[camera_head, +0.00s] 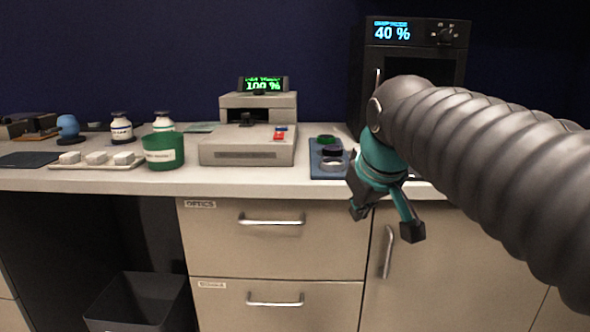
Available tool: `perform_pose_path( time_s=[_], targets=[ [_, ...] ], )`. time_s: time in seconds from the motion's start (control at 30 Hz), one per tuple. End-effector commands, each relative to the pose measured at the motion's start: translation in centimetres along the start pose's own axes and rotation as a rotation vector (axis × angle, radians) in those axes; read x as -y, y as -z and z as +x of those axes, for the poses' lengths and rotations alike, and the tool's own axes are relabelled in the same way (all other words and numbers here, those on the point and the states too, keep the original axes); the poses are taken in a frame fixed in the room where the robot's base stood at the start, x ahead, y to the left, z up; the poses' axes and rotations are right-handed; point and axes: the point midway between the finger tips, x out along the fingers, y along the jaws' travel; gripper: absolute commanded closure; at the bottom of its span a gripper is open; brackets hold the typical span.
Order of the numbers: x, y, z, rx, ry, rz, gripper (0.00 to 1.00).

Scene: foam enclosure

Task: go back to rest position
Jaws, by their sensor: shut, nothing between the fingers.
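My gripper (386,221), teal with dark fingertips, hangs at the end of my grey ribbed arm (480,150), which reaches in from the right. It points down in front of the counter's front edge, near the cabinet fronts. It is shut and holds nothing. My arm and gripper hide part of the counter and of the black oven-like device behind.
The pale counter (190,186) bears a beige instrument (248,145), a blue tray (318,172) with round items, a green tub (163,150), white blocks (96,158) and bottles. A black device (415,58) reads 40 %. Drawers (270,240) and a dark bin (140,300) are below.

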Motion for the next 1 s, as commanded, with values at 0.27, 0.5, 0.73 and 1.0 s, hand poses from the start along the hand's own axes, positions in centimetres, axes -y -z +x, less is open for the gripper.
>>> perform_pose_path(
  time_s=[0.27,0.5,0.73,1.0],
  targets=[
    [2.2,-14.8,2.6,0.075,-0.003,0.23,1.0],
    [4.3,-23.1,5.0,0.117,-0.008,0.363,1.0],
    [4.7,-24.8,5.6,0.127,-0.009,0.391,1.0],
    [4.7,-24.7,5.6,0.127,-0.009,0.389,1.0]
  ],
)
